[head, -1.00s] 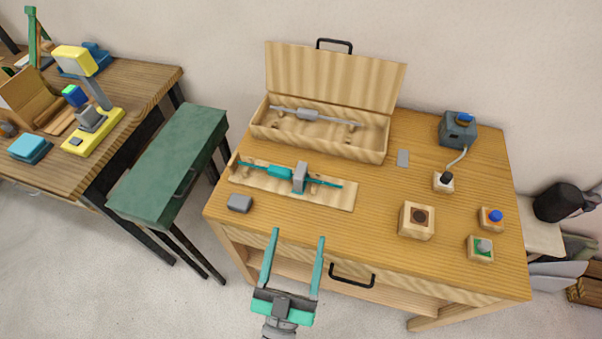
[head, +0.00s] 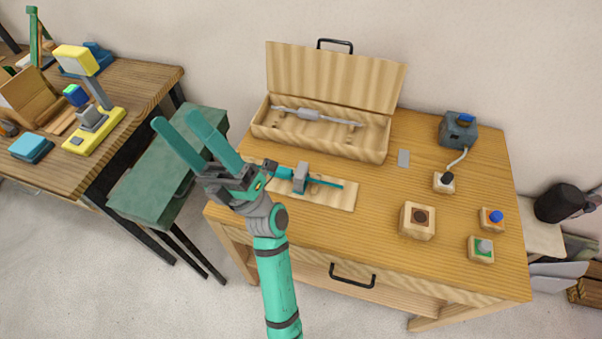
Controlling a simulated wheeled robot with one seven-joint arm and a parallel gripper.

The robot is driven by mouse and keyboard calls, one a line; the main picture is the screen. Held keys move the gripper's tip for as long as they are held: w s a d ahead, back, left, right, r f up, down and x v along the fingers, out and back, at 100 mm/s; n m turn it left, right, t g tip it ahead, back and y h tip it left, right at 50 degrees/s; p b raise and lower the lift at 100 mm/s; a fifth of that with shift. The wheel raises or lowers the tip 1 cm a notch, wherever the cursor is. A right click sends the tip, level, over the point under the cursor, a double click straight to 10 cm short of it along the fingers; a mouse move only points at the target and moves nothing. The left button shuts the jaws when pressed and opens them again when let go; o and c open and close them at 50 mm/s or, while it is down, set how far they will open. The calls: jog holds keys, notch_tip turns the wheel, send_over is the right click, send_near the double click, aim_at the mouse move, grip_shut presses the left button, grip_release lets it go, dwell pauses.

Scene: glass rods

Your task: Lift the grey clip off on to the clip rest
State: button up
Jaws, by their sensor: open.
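The grey clip (head: 300,178) stands upright around or against the teal rod (head: 329,184), near the rod's middle. The rod lies along a wooden stand (head: 342,200) at the table's front left. My gripper (head: 176,120) is open and empty, held up left of the clip and apart from it, its fingers pointing to the upper left. My gripper and wrist hide the stand's left end and the small grey block in front of it. I cannot tell whether the plate or the block is the clip rest.
An open wooden box (head: 262,130) with a grey-fitted rod (head: 309,114) stands behind. Wooden blocks with a dark hole (head: 418,219), a blue knob (head: 495,216) and a grey knob (head: 484,246) stand right. A green side table (head: 150,185) is left. The table's centre is mostly clear.

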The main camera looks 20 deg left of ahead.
jog(key=s+a+f+n+g+h, duration=0.1)
jog(key=s+a+n+g+h, duration=0.4)
jog(key=a+n+g+h, duration=0.85)
jog(key=n+t+h, duration=0.5)
jog(key=t+h, duration=0.6)
jog(key=h, duration=0.6)
send_over(301, 170)
notch_tip(301, 170, down, 19)
notch_tip(301, 170, down, 11)
jog(key=shift+f, duration=0.1)
jog(key=shift+c, duration=0.6)
